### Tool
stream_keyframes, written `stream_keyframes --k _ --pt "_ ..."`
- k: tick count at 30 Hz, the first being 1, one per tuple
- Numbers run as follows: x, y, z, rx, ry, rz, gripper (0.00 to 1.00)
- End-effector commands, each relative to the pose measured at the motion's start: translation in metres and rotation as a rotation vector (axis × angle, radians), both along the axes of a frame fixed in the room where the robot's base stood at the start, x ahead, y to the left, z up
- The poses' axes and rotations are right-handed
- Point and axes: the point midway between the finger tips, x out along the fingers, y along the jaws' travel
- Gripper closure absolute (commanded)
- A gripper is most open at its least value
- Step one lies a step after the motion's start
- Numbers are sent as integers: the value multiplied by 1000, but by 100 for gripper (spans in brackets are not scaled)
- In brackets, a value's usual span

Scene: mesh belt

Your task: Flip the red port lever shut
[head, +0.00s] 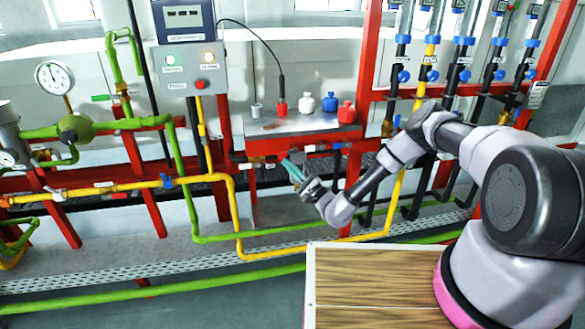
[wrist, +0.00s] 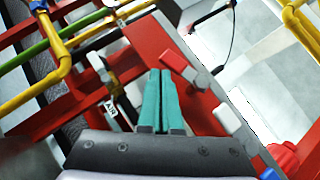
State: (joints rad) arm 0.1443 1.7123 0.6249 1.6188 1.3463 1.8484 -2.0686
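A red block-shaped lever (wrist: 179,66) sticks out from the red front panel (wrist: 149,42) in the wrist view. It lies just right of my fingertips, with a small gap showing between them in the picture. A white block-shaped lever (wrist: 226,119) sits farther right along the same panel. My gripper (wrist: 160,73) has two teal fingers side by side, closed together with nothing visible between them. In the head view my gripper (head: 288,164) is just below the front edge of the grey shelf (head: 292,124). I cannot pick out the red lever clearly there.
Red, white and blue bottles (head: 346,112) and a grey cup (head: 256,110) stand on the shelf, near a microphone-like probe (head: 282,106). Yellow pipes (head: 238,205) and green pipes run below and left. A wooden-topped box (head: 375,275) stands in front.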

Motion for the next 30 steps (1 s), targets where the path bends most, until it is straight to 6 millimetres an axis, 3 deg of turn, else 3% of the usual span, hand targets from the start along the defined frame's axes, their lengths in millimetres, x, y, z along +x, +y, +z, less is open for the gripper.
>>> stream_keyframes --k 30 --pt "-4 12 9 0 0 0 100"
